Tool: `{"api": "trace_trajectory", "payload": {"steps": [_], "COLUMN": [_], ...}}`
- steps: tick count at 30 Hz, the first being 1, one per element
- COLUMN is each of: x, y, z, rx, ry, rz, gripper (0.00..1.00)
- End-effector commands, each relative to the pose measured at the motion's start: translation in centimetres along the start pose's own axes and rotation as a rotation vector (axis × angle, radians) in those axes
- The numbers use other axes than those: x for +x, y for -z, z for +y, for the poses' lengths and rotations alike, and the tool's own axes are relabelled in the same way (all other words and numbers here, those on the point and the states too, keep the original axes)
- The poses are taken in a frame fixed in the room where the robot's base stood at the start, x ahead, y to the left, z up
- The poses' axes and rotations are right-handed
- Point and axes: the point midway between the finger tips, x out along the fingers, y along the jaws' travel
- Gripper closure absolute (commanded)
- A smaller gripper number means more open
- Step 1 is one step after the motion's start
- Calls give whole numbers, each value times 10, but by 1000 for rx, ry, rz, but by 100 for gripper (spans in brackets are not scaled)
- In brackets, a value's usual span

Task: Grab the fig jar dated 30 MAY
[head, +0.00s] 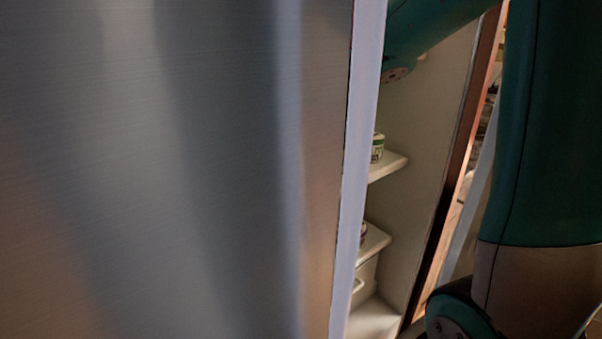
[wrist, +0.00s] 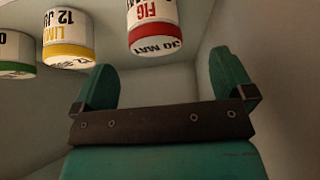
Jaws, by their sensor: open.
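In the head view the steel door panel hides most of the shelves, and I cannot make out the fig jar or my gripper there.
A yellow-banded jar (wrist: 69,38) marked LIM and 12 JU stands left of the fig jar, with a green-banded jar (wrist: 15,54) further left. A pale wall (wrist: 275,80) is close on the right. The steel panel (head: 180,170) fills the left; a green-labelled jar (head: 377,147) sits on a shelf (head: 388,167).

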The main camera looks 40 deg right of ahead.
Motion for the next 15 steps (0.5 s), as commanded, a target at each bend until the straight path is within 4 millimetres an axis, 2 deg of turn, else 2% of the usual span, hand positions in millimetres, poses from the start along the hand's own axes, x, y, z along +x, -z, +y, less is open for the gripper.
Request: {"api": "trace_trajectory", "payload": {"steps": [3,11,15], "x": [20,39,59], "y": [0,1,2], "z": [0,3,9], "rx": [-1,2,4], "ry": [2,0,-1], "rz": [-3,-2,-4], "gripper": [0,0,0]}}
